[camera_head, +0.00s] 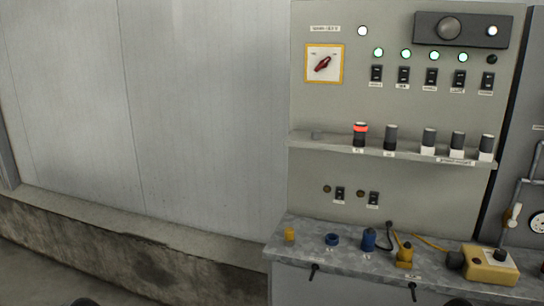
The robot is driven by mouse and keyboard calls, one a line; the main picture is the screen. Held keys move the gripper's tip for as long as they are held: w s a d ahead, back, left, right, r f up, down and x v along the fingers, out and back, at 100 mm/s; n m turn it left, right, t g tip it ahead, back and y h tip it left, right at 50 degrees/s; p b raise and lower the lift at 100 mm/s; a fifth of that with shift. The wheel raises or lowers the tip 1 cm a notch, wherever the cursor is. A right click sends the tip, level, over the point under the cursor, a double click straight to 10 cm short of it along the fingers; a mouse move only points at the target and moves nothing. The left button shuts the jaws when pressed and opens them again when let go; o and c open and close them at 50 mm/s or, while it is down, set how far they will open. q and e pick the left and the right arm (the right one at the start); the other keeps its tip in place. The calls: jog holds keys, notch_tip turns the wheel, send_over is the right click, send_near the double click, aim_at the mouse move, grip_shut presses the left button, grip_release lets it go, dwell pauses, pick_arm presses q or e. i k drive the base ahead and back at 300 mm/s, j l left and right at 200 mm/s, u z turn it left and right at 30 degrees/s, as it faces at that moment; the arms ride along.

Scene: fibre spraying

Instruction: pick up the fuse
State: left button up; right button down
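Several fuse-like cylinders stand upright on the shelf of the grey panel. One is dark with a red band (360,134), and one to its right is dark (390,137). Further right are black-topped cylinders with white lower parts (428,142). No label is legible, so I cannot tell which is the fuse. Only dark rounded tips, likely of my arms, show at the bottom edge, left and right. No gripper fingers are in view, and nothing touches the cylinders.
The grey shelf (320,146) juts out above a metal counter (300,250). Pipes and a gauge (538,222) are at far right.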

aim_at(360, 128)
jog(key=i+j+z, duration=0.25)
jog(key=z, duration=0.15)
jog(key=i+j+z, duration=0.75)
jog(key=k+j, duration=0.05)
jog(key=k, duration=0.05)
